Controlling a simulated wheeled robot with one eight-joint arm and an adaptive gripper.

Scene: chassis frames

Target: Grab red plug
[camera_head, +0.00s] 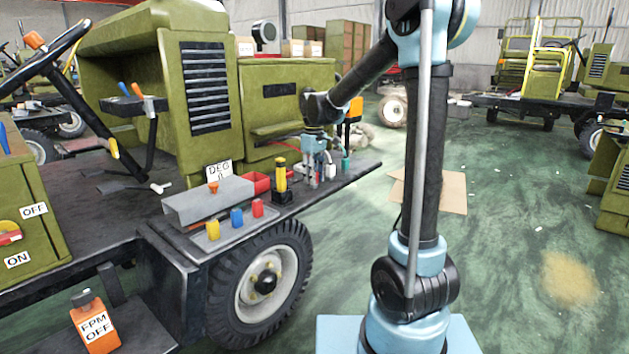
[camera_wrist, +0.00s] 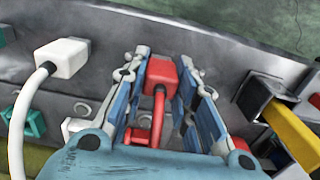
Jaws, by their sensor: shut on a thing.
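The red plug (camera_wrist: 161,74) is a small red block with a red cable running back from it toward my gripper. In the wrist view it sits between the two blue fingers of my gripper (camera_wrist: 163,62), which are shut on it. In the head view my gripper (camera_head: 316,158) points down over the right part of the vehicle's dark side shelf (camera_head: 345,174). I cannot tell whether the plug is lifted off the shelf or still seated.
A white plug (camera_wrist: 64,57) with a white cable lies left of my gripper in the wrist view. A yellow handle in a black socket (camera_wrist: 254,97) stands to the right. A grey box (camera_head: 208,203) and coloured blocks sit farther left on the shelf in the head view.

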